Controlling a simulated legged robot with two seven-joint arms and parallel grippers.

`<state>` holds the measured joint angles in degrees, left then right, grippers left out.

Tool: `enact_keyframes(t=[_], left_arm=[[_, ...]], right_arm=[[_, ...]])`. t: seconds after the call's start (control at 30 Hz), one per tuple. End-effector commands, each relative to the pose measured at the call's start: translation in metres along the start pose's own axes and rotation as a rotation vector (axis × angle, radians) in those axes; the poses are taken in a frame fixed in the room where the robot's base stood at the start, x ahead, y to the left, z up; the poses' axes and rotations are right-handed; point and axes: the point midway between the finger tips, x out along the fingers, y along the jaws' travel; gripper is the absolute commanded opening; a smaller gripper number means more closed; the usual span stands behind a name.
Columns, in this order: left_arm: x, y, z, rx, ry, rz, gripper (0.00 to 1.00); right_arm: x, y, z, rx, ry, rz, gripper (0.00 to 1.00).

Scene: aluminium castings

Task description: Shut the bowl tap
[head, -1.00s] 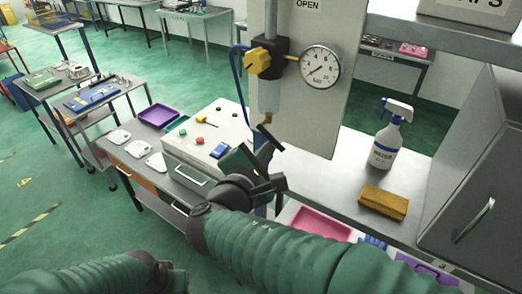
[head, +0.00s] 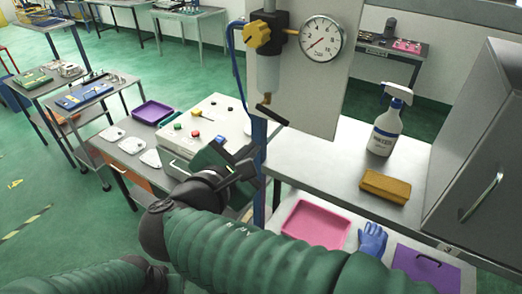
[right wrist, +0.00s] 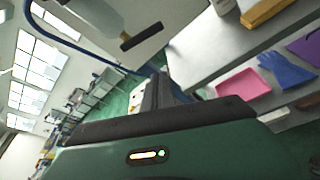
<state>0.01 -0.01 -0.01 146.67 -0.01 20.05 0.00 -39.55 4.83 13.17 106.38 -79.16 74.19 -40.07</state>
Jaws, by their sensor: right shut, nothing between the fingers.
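The bowl tap is a small brass outlet (head: 266,99) with a black lever (head: 272,116), under the clear bowl (head: 268,73) of the filter unit on the upright panel. The lever slants down to the right in the head view. The right wrist view also shows the black lever (right wrist: 141,36), apart from the fingers. My right gripper (head: 246,162) is shut and empty, below and slightly left of the lever, with a gap between. Its dark fingers are together in the right wrist view (right wrist: 158,88). My left gripper is not visible; only part of that arm shows at bottom left.
A yellow knob (head: 257,35) and a pressure gauge (head: 321,39) sit above the tap. A control box (head: 208,125) stands behind my right gripper. A spray bottle (head: 386,125), a sponge (head: 385,186) and a grey cabinet (head: 482,150) are right. A pink tray (head: 316,224) lies below.

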Motion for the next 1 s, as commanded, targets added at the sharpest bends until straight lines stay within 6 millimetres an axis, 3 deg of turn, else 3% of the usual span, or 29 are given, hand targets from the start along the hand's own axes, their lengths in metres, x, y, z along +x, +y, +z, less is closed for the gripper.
enact_keyframes(t=[0.1,0.27,0.77,0.87,0.97,1.0], left_arm=[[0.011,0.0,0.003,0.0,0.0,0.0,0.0],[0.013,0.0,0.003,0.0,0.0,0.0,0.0],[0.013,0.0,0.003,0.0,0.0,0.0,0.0],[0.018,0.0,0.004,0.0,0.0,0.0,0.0],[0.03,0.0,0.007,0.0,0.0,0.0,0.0],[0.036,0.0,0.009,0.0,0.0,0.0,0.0]], right_arm=[[-0.021,0.001,-0.002,0.002,0.001,0.002,0.0],[-0.038,0.002,0.001,0.002,0.001,-0.001,0.0],[-0.041,0.003,-0.001,0.0,0.001,-0.004,0.0],[-0.028,-0.013,-0.013,0.016,0.027,-0.042,0.0],[0.004,-0.058,-0.044,0.079,0.106,-0.152,0.0],[0.019,-0.085,-0.061,0.126,0.148,-0.219,0.0]])
